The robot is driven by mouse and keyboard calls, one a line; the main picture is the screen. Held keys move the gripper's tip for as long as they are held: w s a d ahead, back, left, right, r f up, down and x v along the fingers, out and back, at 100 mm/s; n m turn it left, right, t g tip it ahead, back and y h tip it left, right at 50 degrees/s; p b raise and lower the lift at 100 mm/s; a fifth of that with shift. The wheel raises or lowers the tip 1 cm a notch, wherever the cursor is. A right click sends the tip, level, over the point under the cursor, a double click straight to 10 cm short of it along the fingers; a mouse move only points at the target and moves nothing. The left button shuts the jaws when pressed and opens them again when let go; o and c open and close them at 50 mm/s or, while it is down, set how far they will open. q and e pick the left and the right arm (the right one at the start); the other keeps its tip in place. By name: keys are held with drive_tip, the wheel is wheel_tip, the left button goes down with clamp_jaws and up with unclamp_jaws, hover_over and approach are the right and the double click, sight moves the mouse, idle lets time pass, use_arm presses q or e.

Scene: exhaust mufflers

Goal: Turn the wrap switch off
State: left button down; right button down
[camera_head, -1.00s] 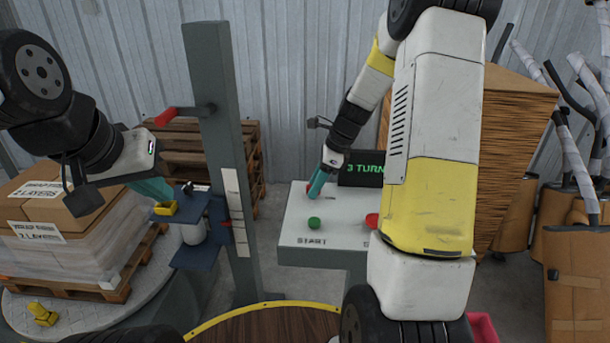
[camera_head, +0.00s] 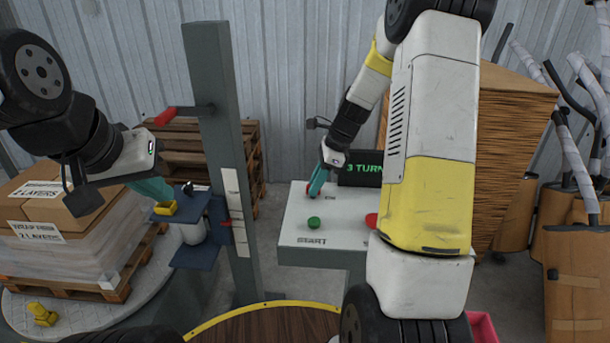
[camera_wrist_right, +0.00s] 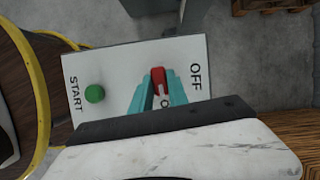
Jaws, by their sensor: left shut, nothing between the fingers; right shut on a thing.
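The wrap switch is a red lever (camera_wrist_right: 158,80) on the white control panel (camera_head: 290,228), seen in the right wrist view between the words OFF and a partly hidden ON label. My right gripper (camera_head: 315,192) has its teal fingers shut on the red lever; they also show in the right wrist view (camera_wrist_right: 160,92). The fingers cover part of the lever and label. My left gripper (camera_head: 163,198) is shut and empty, beside a yellow piece on the blue film carriage (camera_head: 205,218).
A green START button (camera_head: 313,222) and a red button (camera_head: 372,220) sit on the panel. A dark display (camera_head: 362,169) reads "3 TURN", partly hidden by my right arm. The grey mast (camera_head: 222,130) and wrapped pallet load (camera_head: 70,240) stand left.

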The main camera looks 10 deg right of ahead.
drive_tip(key=n, duration=0.2)
drive_tip(key=n+g, duration=0.1)
drive_tip(key=n, duration=0.1)
drive_tip(key=shift+w+g, duration=0.2)
drive_tip(key=shift+g, duration=0.1)
drive_tip(key=n, duration=0.2)
drive_tip(key=n+g+h, duration=0.1)
drive_tip(key=n, duration=0.1)
drive_tip(key=shift+w+n+g, duration=0.1)
drive_tip(key=shift+n+g, duration=0.2)
drive_tip(key=shift+n, duration=0.1)
drive_tip(key=n+g+h, duration=0.1)
drive_tip(key=n, duration=0.3)
drive_tip(key=shift+w+a, duration=0.1)
drive_tip(key=shift+a, duration=0.05)
drive_tip(key=shift+n+g+h, duration=0.4)
drive_tip(key=shift+n+h, duration=0.2)
drive_tip(key=shift+n, duration=1.5)
drive_tip(key=c, duration=1.3)
unclamp_jaws()
drive_tip(key=shift+r, duration=0.1)
